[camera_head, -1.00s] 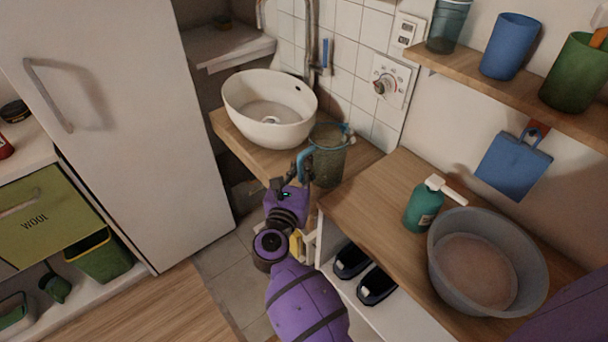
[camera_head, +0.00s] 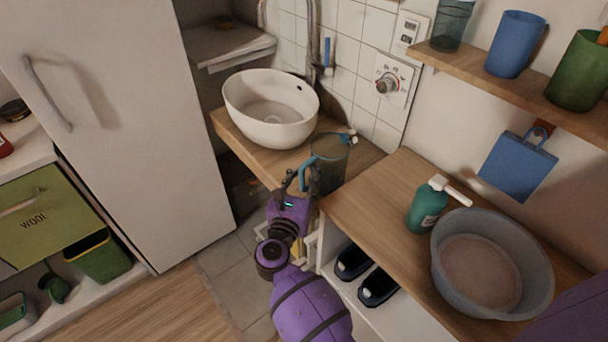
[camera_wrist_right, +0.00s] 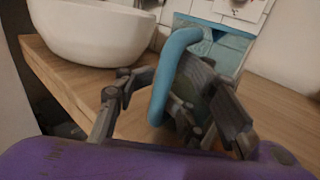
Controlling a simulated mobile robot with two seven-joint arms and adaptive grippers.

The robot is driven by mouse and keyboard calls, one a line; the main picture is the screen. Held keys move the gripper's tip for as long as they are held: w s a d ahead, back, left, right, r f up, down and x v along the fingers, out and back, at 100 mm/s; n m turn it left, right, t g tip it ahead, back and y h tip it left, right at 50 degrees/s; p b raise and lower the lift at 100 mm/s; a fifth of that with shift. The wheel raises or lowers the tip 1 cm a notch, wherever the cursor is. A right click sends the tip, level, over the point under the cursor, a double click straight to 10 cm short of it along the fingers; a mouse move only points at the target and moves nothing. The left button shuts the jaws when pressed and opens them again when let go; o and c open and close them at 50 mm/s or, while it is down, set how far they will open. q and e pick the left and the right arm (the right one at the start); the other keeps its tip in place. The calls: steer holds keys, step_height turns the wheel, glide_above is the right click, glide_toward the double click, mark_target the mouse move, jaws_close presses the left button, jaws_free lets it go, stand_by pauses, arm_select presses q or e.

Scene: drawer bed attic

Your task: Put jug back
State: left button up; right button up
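The jug (camera_head: 333,165) is a see-through bluish jug with a blue handle. In the head view it is upright or nearly so, at the front right of the wooden sink counter (camera_head: 245,140). Its base overlaps the counter's front edge; I cannot tell whether it rests or is lifted. My right gripper (camera_head: 297,180) reaches it from the front. In the right wrist view the fingers of my right gripper (camera_wrist_right: 168,72) close in on both sides of the blue handle (camera_wrist_right: 160,95). The jug's body is partly hidden behind them. My left gripper is not in view.
A white basin (camera_head: 270,110) stands left of the jug. On the right counter (camera_head: 360,195) are a green soap bottle (camera_head: 427,205) and a grey tub (camera_head: 535,275). Above, a shelf (camera_head: 470,70) holds cups, including a blue one (camera_head: 515,45). A fridge (camera_head: 130,130) stands left.

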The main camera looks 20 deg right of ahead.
steer(key=shift+r, duration=0.25)
steer(key=b+v, duration=0.1)
steer(key=v, duration=1.1)
steer(key=shift+b, duration=0.4)
steer(key=shift+f, duration=0.1)
